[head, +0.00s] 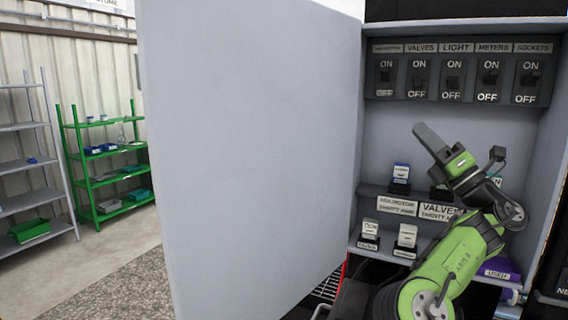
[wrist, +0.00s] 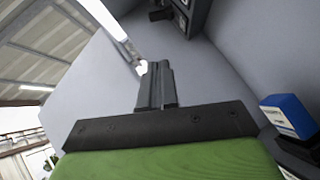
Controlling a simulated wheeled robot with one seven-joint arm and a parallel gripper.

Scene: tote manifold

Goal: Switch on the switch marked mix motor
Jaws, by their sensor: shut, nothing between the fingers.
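A switch panel (head: 457,97) is fixed high on the back wall of the open cabinet, with a row of switches marked ON above and OFF below. The leftmost switch (head: 386,74) has small lettering on its label that I cannot read clearly; the others read VALVES, LIGHT, METERS and SOCKETS. Its lever position is too small to tell. My gripper (head: 421,130) is below the panel, pointing up and left, shut and empty, apart from the switches. In the wrist view its closed fingers (wrist: 155,72) point up toward the grey walls. Part of the dark panel (wrist: 190,14) shows at the top there.
The large open cabinet door (head: 250,150) stands left of the opening. A sign (head: 397,205) and two lower blocks (head: 370,231) sit beneath.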

